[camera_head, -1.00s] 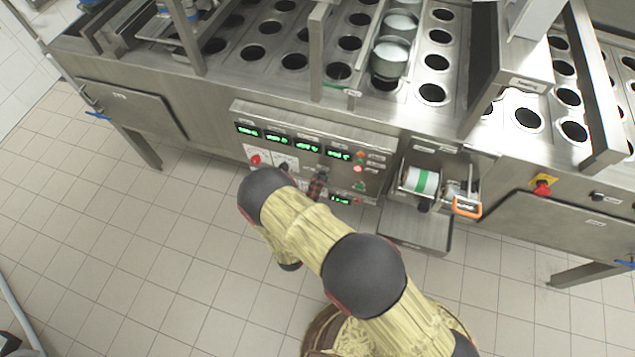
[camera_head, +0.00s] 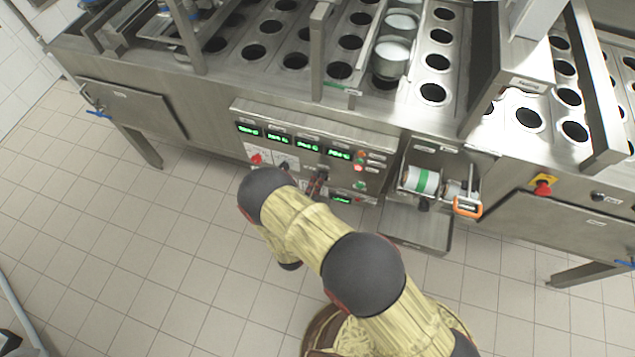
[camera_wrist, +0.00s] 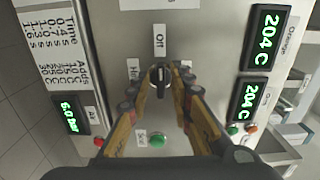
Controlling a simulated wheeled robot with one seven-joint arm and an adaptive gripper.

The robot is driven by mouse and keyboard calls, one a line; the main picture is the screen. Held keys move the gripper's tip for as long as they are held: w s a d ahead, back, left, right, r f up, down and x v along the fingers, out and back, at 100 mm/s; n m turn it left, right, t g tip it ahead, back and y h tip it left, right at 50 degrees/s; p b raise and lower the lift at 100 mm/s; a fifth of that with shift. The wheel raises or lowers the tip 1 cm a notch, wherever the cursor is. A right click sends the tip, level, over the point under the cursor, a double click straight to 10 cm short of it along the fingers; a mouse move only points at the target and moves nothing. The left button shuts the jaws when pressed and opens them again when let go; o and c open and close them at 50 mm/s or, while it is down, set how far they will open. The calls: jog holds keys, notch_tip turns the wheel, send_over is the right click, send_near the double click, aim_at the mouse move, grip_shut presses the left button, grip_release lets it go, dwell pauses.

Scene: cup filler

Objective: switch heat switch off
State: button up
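In the wrist view, the heat switch (camera_wrist: 160,74) is a black rotary knob with a light mark on a steel panel. Its mark looks lined up with the "Off" label (camera_wrist: 159,40) above it. A label starting with "He" is at its left, partly hidden by a finger. My gripper (camera_wrist: 161,80) has one finger on each side of the knob, tips close against it, and looks shut on it. In the head view, my gripper (camera_head: 318,182) is at the lower part of the control panel (camera_head: 300,128); the knob is hidden there.
Green temperature displays (camera_wrist: 263,37) and a pressure display (camera_wrist: 69,115) flank the switch in the wrist view. A green button (camera_wrist: 157,140) sits below it, between the fingers. In the head view, a red emergency stop (camera_head: 543,187) is at the right. The tiled floor in front is clear.

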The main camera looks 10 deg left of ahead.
jog(key=shift+o, duration=0.3)
jog(key=s, duration=1.2)
jog(key=shift+a, duration=0.45)
